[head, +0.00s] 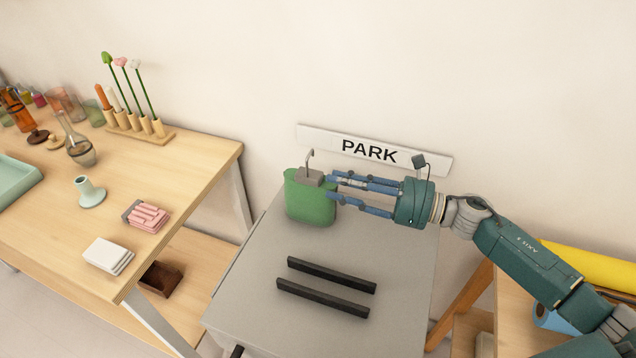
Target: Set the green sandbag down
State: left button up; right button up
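The green sandbag (310,201) is upright at the back left of the grey cabinet top (247,290), with a grey collar and a metal hook above it. It appears to rest on that top, though its underside is hard to see. My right gripper (334,187) reaches in from the right. Its blue fingers are spread apart, with their tips at the right edge of the bag beside the collar. I cannot tell whether the tips touch it. My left gripper is not in view.
Two black bars (322,287) lie across the cabinet top; the surface around them is clear. A PARK sign (375,151) is behind. A wooden table (180,175) with glassware, flowers and pink cloths (147,217) stands left. A yellow roll (590,264) lies right.

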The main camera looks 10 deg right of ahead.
jog(key=v, duration=0.4)
jog(key=shift+d+b, duration=0.15)
jog(key=shift+b, duration=0.25)
jog(key=shift+r, duration=0.1)
